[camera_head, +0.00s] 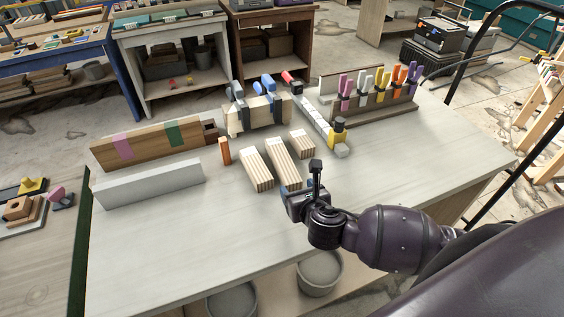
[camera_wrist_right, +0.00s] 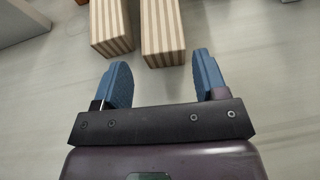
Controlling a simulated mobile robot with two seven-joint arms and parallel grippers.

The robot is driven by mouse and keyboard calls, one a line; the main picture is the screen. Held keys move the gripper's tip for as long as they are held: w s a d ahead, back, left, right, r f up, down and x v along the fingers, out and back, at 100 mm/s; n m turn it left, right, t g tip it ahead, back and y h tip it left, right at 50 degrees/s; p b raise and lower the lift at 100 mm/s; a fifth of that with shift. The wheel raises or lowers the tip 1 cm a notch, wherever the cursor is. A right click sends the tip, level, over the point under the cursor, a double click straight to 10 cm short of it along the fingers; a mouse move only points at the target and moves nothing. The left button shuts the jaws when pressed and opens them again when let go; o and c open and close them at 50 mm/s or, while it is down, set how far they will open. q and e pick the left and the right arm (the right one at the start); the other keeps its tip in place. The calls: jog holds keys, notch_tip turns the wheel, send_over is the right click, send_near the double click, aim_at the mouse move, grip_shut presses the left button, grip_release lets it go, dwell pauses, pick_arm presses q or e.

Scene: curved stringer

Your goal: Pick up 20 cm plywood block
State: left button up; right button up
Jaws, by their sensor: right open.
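Three striped plywood blocks lie on the pale workbench: a left one (camera_head: 257,168), a middle one (camera_head: 283,162) that looks longest, and a short one (camera_head: 302,142) behind and to the right. No lengths are marked, so I cannot tell which is 20 cm. My right gripper (camera_head: 291,198) is open and empty, just in front of the middle block's near end. In the right wrist view, its blue fingers (camera_wrist_right: 161,78) are apart, with the left block (camera_wrist_right: 110,27) and middle block (camera_wrist_right: 161,32) ahead of them, not between them. My left gripper is out of view.
A white bar (camera_head: 150,184) and a long brown board (camera_head: 150,146) lie to the left. A small orange block (camera_head: 224,151) stands beside the plywood. A clamped assembly (camera_head: 259,113), a yellow-ended bar (camera_head: 325,130) and a clamp rack (camera_head: 375,98) are behind. The bench's front is clear.

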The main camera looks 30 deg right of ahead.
aim_at(292, 178)
jog(key=shift+w+d+f, duration=0.1)
jog(key=shift+w, duration=0.35)
jog(key=shift+p+x, duration=0.3)
jog(key=shift+x, duration=2.05)
jog(key=shift+d, duration=0.15)
jog(key=c, duration=0.8)
jog(key=shift+r, duration=0.25)
